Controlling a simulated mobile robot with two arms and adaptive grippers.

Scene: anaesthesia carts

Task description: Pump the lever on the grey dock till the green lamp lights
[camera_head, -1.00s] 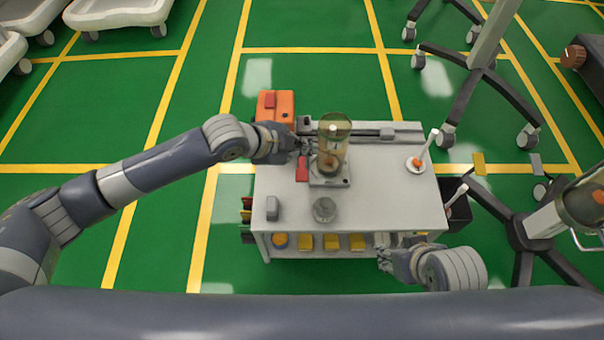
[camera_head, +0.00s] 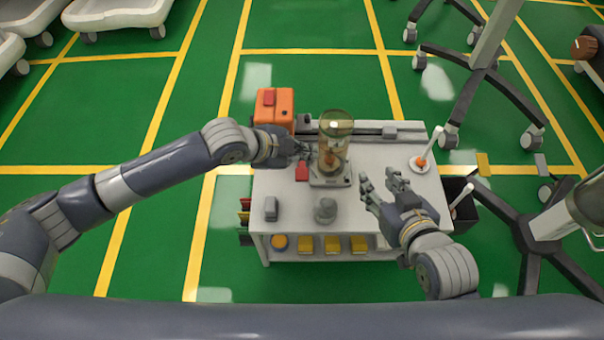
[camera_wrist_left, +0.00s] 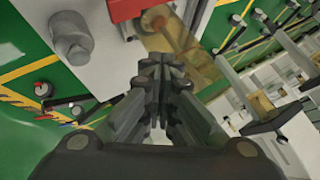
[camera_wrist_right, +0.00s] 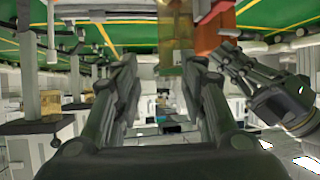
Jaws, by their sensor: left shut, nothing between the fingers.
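The grey dock (camera_head: 331,181) stands on the cart top under a clear amber cylinder (camera_head: 335,140), which also shows in the left wrist view (camera_wrist_left: 180,42). A red piece (camera_head: 302,172) sits at the dock's left side; I cannot tell whether it belongs to the lever. My left gripper (camera_head: 303,151) is shut and empty, just left of the cylinder and close above the red piece. My right gripper (camera_head: 380,186) is open and empty over the cart's right half, right of the dock. The lever and the green lamp cannot be made out clearly.
The white cart top (camera_head: 290,230) carries a grey knob (camera_head: 325,209), a small grey block (camera_head: 271,208) and a white stick in a holder (camera_head: 419,163). An orange box (camera_head: 275,107) is at the back left. A wheeled stand (camera_head: 490,85) is to the right.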

